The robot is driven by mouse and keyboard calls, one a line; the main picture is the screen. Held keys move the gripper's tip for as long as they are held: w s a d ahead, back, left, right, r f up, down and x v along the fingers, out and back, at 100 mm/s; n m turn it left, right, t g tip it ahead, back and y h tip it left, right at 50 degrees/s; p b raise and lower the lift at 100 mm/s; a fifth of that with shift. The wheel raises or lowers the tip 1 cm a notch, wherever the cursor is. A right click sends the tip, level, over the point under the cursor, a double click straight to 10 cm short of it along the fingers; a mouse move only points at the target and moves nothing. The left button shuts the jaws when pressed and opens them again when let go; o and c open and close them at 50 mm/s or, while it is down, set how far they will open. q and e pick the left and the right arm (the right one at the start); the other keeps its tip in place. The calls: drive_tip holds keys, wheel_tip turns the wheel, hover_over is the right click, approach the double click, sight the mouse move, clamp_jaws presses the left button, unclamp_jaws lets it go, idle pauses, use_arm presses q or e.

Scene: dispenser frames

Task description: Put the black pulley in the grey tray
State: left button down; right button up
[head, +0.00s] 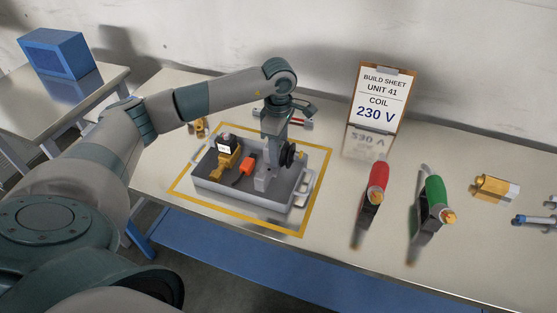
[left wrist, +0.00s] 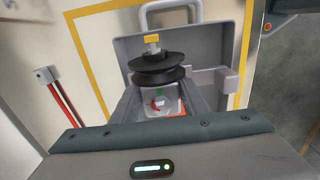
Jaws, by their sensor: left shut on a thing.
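The grey tray (head: 235,196) sits on the table inside a yellow outline and also fills much of the left wrist view (left wrist: 205,38). My left gripper (head: 283,153) comes down over the right part of the tray. It is shut on the black pulley (head: 289,156), a grooved double disc with a yellow tip. In the left wrist view the pulley (left wrist: 157,72) shows at the fingertips, in front of the tray's interior. I cannot tell whether the pulley touches the tray floor. My right gripper is not in view.
The tray also holds an orange part (head: 246,160) and a yellow part with a black-and-white top (head: 225,158). A clipboard (head: 378,98) stands behind.

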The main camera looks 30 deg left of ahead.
use_arm(q)
drive_tip(key=shift+f+p, duration=0.9)
drive_tip(key=shift+f, duration=1.05)
drive_tip(key=shift+f, duration=0.1)
drive_tip(key=c, duration=1)
unclamp_jaws()
drive_tip(key=shift+c, duration=0.2)
